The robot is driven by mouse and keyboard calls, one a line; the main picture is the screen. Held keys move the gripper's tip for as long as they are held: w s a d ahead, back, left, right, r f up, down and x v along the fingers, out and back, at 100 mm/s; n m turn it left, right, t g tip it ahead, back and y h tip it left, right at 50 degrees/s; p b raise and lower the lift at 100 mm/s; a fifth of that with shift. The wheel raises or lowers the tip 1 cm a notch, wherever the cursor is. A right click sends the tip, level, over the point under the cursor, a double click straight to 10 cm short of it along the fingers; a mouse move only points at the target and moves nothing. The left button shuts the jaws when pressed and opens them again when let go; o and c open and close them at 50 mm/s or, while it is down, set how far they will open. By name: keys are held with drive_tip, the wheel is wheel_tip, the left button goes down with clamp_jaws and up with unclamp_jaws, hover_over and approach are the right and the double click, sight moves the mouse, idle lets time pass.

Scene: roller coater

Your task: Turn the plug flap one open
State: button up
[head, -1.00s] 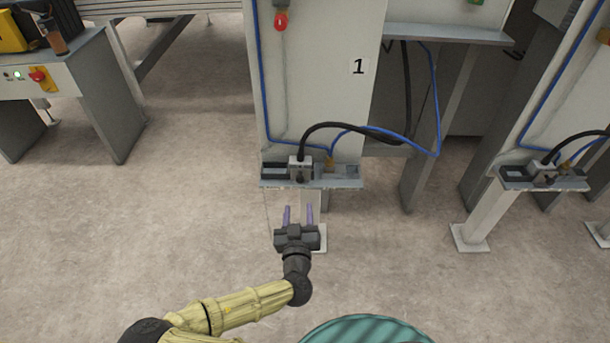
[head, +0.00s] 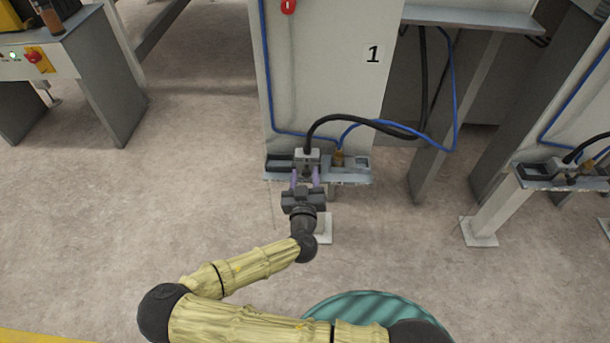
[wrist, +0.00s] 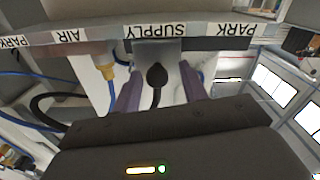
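The plug flap of station one is on the shelf (head: 350,179) below the "1" sign; a grey plug housing (head: 307,157) with a black cable sits there. I cannot tell which part is the flap. My gripper (head: 305,178) is at the shelf's front, its purple fingers apart. In the wrist view, the fingers of my gripper (wrist: 158,80) stand on either side of the knob, with gaps visible and no clear contact.
A brass air fitting (head: 338,157) stands right of the plug, with a blue hose (head: 400,128) looping near it. Labels "PARK" and "AIR" (wrist: 68,36) line the shelf edge. A similar shelf (head: 560,178) is at the right.

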drive_tip(key=shift+d, duration=0.25)
drive_tip(key=c, duration=0.7)
drive_tip(key=shift+s+a, duration=0.15)
drive_tip(key=shift+a, duration=0.1)
clamp_jaws()
drive_tip(key=shift+d, duration=0.2)
drive_tip(key=shift+f, duration=0.1)
